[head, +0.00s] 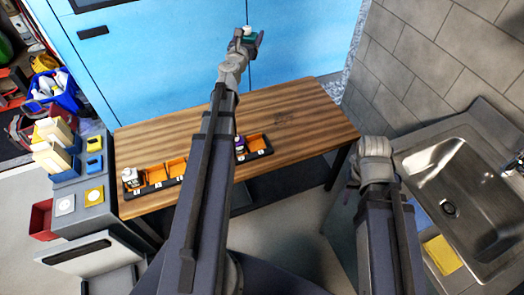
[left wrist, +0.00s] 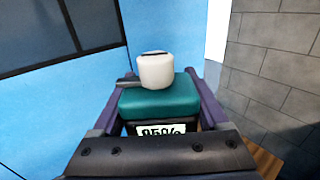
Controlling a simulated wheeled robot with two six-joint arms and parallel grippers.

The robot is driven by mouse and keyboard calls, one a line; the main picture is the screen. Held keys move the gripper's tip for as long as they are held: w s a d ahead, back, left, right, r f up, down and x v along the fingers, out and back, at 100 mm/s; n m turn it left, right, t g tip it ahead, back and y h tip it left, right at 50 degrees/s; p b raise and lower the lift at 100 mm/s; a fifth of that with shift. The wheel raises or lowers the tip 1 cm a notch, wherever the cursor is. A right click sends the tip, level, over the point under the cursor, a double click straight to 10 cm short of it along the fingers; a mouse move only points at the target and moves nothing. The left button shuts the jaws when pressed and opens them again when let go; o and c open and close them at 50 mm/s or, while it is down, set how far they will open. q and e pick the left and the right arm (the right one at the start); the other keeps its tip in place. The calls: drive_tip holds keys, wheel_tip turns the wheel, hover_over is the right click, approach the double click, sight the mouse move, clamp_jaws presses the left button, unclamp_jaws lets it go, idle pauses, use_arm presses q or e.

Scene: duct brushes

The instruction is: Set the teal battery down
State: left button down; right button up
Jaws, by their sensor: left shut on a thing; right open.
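The teal battery (left wrist: 160,98) is between the fingers of my left gripper (left wrist: 158,105) in the left wrist view. It has a white round cap-like part on top and a label reading about 85% on its near face. In the head view my left gripper (head: 247,40) is stretched out past the table's far edge, in front of the blue cabinet, with the small teal battery (head: 248,32) at its tip. My right gripper (head: 357,172) is low at the right, beside the table's right end; its fingers are mostly hidden by the wrist.
The wooden table (head: 285,118) has a bare middle and right. A row of orange bins (head: 177,167) lines its near edge, partly behind my left arm. A blue cabinet (head: 165,60) stands behind. A sink (head: 462,200) is right; a grey stand with yellow items (head: 88,205) is left.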

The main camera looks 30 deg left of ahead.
use_arm(q)
drive_tip(key=f+n+g+y+b, duration=0.2)
drive_tip(key=f+y+b, duration=0.1)
drive_tip(key=f+b, duration=1.2)
drive_tip(key=s+d+f+n+g+y+b, duration=0.1)
drive_tip(key=f+n+y+b, duration=0.1)
drive_tip(key=f+b, duration=1.3)
drive_tip(key=s+f+n+g+y+b, duration=0.1)
drive_tip(key=f+n+g+y+b, duration=0.1)
drive_tip(key=f+b, duration=1.3)
drive_tip(key=shift+s+d+f+n+g+y, duration=0.15)
drive_tip(key=shift+f+n+y, duration=0.1)
drive_tip(key=shift+f+y, duration=0.3)
drive_tip(key=shift+w+d+f+n+g+y, duration=0.15)
drive_tip(key=shift+f+n+y, duration=0.1)
drive_tip(key=shift+f+y, duration=0.25)
drive_tip(key=shift+s, duration=0.1)
drive_tip(key=shift+f+b, duration=0.2)
drive_tip(key=shift+b, duration=0.15)
unclamp_jaws()
drive_tip(key=shift+r, duration=0.1)
drive_tip(key=shift+r, duration=0.1)
drive_tip(key=v, duration=1.2)
